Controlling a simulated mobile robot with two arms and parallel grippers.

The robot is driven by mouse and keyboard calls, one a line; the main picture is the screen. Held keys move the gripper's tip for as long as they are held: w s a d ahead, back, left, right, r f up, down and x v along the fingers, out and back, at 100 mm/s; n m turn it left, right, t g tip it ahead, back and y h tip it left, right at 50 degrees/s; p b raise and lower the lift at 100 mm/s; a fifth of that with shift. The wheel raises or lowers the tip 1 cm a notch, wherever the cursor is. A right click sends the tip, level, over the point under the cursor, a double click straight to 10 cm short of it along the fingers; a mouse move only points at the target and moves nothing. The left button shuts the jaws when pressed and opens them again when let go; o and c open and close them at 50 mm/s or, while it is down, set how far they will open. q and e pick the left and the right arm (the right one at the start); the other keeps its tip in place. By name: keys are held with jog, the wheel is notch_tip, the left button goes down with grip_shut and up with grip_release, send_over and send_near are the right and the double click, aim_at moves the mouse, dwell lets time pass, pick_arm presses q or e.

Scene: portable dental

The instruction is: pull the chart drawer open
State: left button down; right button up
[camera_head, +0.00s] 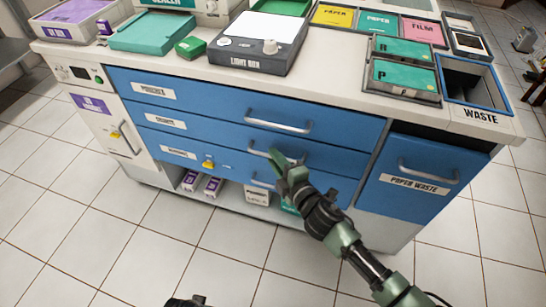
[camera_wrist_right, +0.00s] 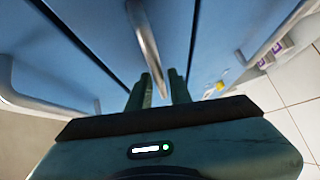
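The chart drawer (camera_head: 220,137) is the middle of three blue drawers in the white cabinet. Its label is small but seems to read "CHARTS", and its front looks flush with the others. My right gripper (camera_head: 276,161) is at this drawer's metal handle, which it partly hides in the head view. In the right wrist view, the two green fingers of my right gripper (camera_wrist_right: 160,91) stand apart. The handle (camera_wrist_right: 146,42) runs down into the gap between them, and I cannot see firm contact. My left gripper is not recognizable.
The top drawer's handle (camera_head: 279,125) is just above. The bottom drawer (camera_head: 228,163) has a yellow tab, with an open shelf of boxes below. A paper waste door (camera_head: 413,178) is at the right. The tiled floor in front is clear.

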jog(key=shift+w+a+f, duration=0.1)
jog(key=shift+w+a, duration=0.25)
jog(key=shift+w, duration=0.3)
grip_shut()
dwell(1.0)
